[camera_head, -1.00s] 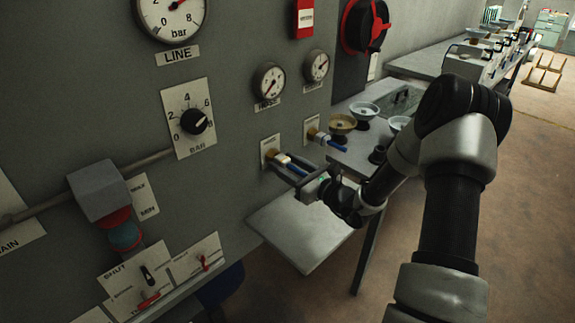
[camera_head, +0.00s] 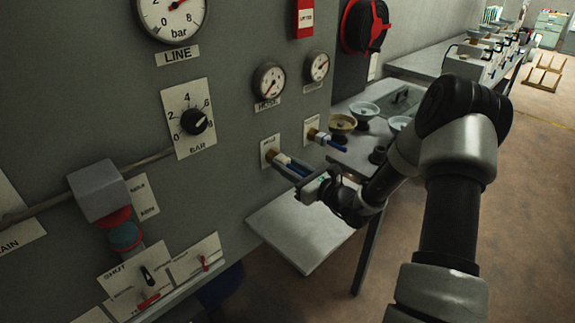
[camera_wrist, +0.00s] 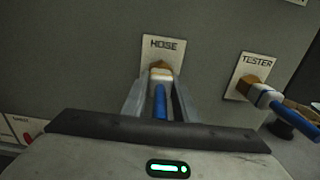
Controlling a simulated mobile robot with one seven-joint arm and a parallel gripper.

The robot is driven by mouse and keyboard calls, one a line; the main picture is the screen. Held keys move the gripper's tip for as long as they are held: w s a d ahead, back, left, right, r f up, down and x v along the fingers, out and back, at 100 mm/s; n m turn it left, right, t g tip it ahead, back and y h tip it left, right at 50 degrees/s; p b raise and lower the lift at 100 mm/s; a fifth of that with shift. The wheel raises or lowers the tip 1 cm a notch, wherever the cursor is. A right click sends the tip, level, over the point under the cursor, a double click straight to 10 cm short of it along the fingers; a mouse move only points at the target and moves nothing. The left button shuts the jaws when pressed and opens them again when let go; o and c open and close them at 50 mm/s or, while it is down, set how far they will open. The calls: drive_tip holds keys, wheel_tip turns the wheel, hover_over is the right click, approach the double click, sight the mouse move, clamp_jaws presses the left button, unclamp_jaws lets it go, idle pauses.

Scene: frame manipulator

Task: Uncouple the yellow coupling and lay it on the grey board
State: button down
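The hose outlet on the panel carries a brass-yellow fitting (camera_head: 272,156) with a pale collar and a blue stem. In the wrist view the yellowish coupling (camera_wrist: 161,73) sits just under the HOSE label, with the blue stem (camera_wrist: 160,102) pointing toward me. My gripper (camera_wrist: 161,82) has one finger on each side of the collar and stem; it also shows in the head view (camera_head: 283,166). The fingertips are very close to the collar; whether they press on it is not clear. The grey board (camera_head: 298,232) lies flat below the outlets, bare.
The tester outlet (camera_head: 313,134) with its own brass fitting and blue stem (camera_wrist: 262,94) is close on the right. Bowls on stands (camera_head: 342,123) occupy the bench beyond. Gauges and a BAR knob (camera_head: 194,121) are on the panel.

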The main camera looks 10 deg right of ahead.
sight(302, 174)
drive_tip(key=shift+s, duration=0.1)
drive_tip(key=shift+p+v, duration=0.4)
drive_tip(key=shift+v, duration=2.45)
drive_tip(key=shift+s+r, duration=0.1)
